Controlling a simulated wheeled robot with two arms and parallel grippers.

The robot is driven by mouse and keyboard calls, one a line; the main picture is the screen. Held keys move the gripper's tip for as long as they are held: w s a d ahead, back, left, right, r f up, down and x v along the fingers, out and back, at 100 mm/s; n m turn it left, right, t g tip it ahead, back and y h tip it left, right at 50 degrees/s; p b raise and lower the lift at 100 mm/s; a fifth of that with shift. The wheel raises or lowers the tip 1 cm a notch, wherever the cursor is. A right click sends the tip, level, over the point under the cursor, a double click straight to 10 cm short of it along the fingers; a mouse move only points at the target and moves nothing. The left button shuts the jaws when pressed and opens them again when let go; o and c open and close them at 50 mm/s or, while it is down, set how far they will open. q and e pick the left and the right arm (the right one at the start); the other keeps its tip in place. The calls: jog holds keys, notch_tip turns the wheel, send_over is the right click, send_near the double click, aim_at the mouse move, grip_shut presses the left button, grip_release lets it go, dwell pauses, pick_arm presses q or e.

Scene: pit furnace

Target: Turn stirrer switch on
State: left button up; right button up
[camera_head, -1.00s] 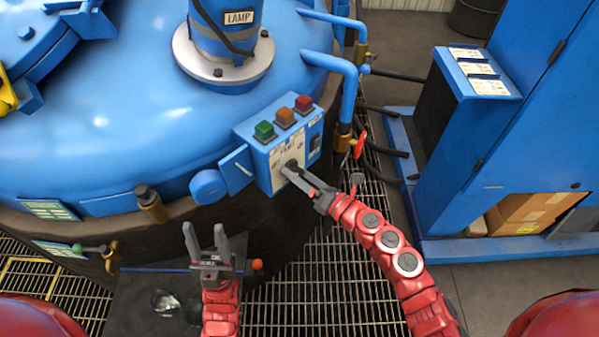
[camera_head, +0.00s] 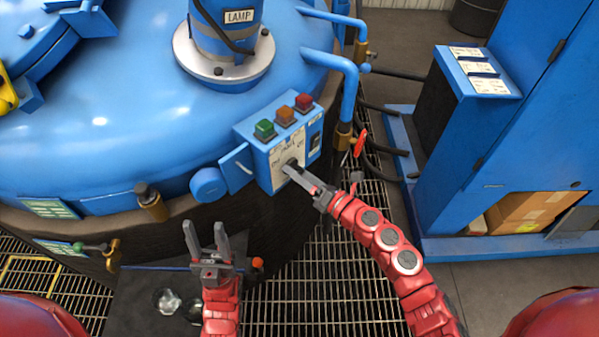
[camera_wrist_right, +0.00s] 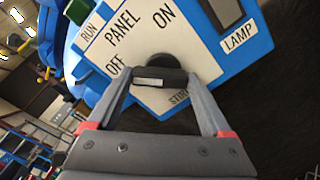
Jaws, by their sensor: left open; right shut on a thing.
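The stirrer switch is a black rotary knob on the white face of the blue control box (camera_head: 263,160). In the right wrist view the knob (camera_wrist_right: 158,68) sits between the words OFF and ON, with a partly hidden label below it. My right gripper (camera_head: 289,168) is shut on the knob, one finger on each side; it also shows in the right wrist view (camera_wrist_right: 160,95). The knob's pointing direction is hard to tell. My left gripper (camera_head: 207,238) is open and empty, pointing up over the dark step, well away from the box.
Green (camera_head: 264,130), orange (camera_head: 285,116) and red (camera_head: 303,102) buttons top the box. A blue pipe with a red valve handle (camera_head: 360,143) stands right of it. A blue cabinet (camera_head: 520,120) is further right. Metal grating (camera_head: 320,290) covers the floor.

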jog(key=m+p, duration=0.1)
jog(key=m, duration=0.3)
jog(key=shift+r+m+p, duration=0.1)
jog(key=shift+m+p, duration=0.2)
jog(key=shift+p, duration=0.05)
jog(key=m+p, duration=0.2)
jog(key=m, duration=0.2)
jog(key=shift+d+m, duration=0.1)
jog(key=shift+m, duration=0.2)
jog(key=m+p, duration=0.3)
jog(key=m, duration=0.3)
jog(key=shift+w+m+p, duration=0.1)
jog(key=shift+m+p, duration=0.2)
jog(key=shift+p, duration=0.1)
jog(key=shift+d+m+p, duration=0.1)
jog(key=shift+m+p, duration=0.3)
jog(key=shift+m, duration=0.4)
jog(key=o, duration=1.2)
jog(key=shift+c, duration=0.2)
